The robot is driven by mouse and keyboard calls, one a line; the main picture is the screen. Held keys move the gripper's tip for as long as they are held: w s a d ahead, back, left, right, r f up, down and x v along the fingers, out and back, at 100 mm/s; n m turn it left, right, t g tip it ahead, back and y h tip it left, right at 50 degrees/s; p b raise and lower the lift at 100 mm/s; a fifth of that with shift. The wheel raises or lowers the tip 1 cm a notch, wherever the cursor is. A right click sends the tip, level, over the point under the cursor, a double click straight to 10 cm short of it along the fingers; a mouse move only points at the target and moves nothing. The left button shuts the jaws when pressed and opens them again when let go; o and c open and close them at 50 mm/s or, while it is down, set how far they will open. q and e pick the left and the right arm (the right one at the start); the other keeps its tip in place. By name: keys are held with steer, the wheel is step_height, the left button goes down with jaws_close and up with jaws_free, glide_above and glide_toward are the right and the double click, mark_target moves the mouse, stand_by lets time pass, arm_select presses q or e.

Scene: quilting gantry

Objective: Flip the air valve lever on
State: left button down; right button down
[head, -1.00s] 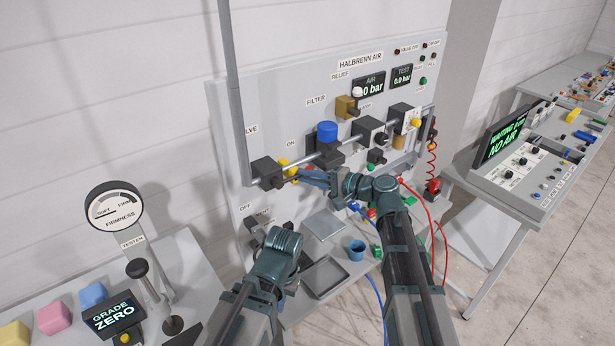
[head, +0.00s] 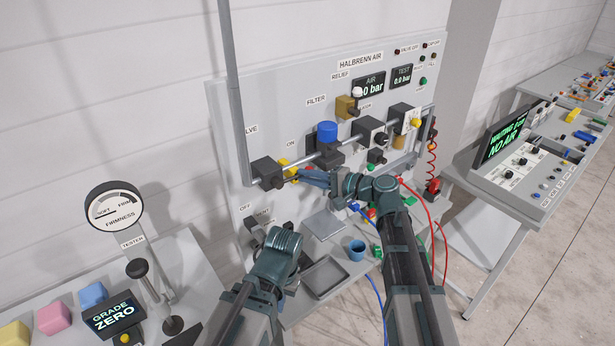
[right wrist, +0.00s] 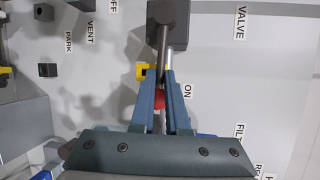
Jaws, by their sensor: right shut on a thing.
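The valve block (head: 266,173) is a dark box on the upright grey panel, at the left end of the pipe run. In the head view my right gripper (head: 308,176) reaches in from the right. My left gripper (head: 284,242) is lower; its fingers are hidden.
The OFF label (head: 245,207) is below the valve. The AIR display (head: 371,85) reads 0.0 bar, and the console screen (head: 506,139) says NO AIR. A blue filter (head: 327,131) stands right of the valve. A tray (head: 325,274) and blue cup (head: 356,250) are below.

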stand_by(0.4)
steer(key=shift+r+n+p, duration=0.25)
steer(key=shift+n+p, duration=0.05)
steer(key=shift+p, duration=0.25)
steer(key=c, duration=0.9)
jaws_free()
steer(key=p+v, duration=0.2)
steer(key=v, duration=1.1)
steer(key=shift+s+d+r, duration=0.25)
